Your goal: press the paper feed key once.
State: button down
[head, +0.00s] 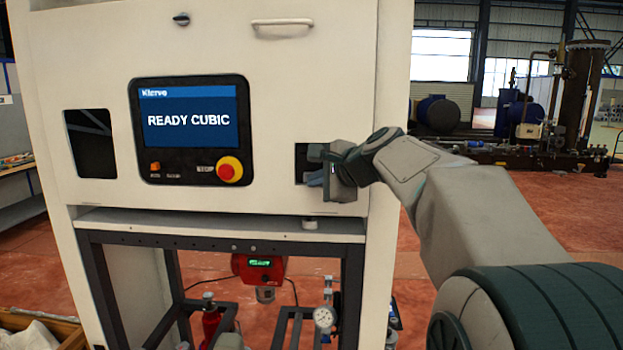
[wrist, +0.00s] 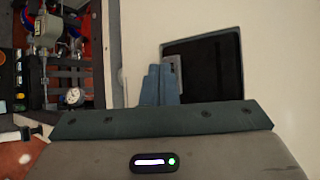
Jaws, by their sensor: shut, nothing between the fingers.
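The machine's front panel (head: 270,120) carries a black-framed screen (head: 195,118) reading READY CUBIC. Under the screen sit an orange key (head: 155,167), a small dark key beside it, and a red stop knob (head: 229,169) on yellow. Their small labels are too blurred to read, so I cannot tell which key is the paper feed key. My gripper (head: 316,180) is at a dark recess (head: 301,160) right of the screen and covers part of it. In the wrist view my shut fingers (wrist: 160,84) are beside that recess (wrist: 212,75); contact is unclear.
Another dark opening (head: 90,143) is left of the screen, and a handle (head: 283,28) is above. A shelf ledge (head: 220,224) juts out below the panel, over a frame with a red device (head: 258,268) and a gauge (head: 324,317). Open red floor lies to the right.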

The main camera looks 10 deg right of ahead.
jog(key=shift+w+d, duration=0.15)
jog(key=shift+w, duration=0.25)
dwell(0.3)
jog(key=shift+s, duration=0.2)
jog(key=shift+s+a, duration=0.3)
jog(key=shift+s, duration=0.35)
jog(key=s, duration=0.1)
jog(key=s+a+b, duration=0.1)
jog(key=s, duration=0.2)
jog(key=shift+s+a+b, duration=0.25)
jog(key=shift+s+b, duration=0.1)
jog(key=shift+b, duration=0.05)
jog(key=shift+f, duration=0.1)
dwell(0.4)
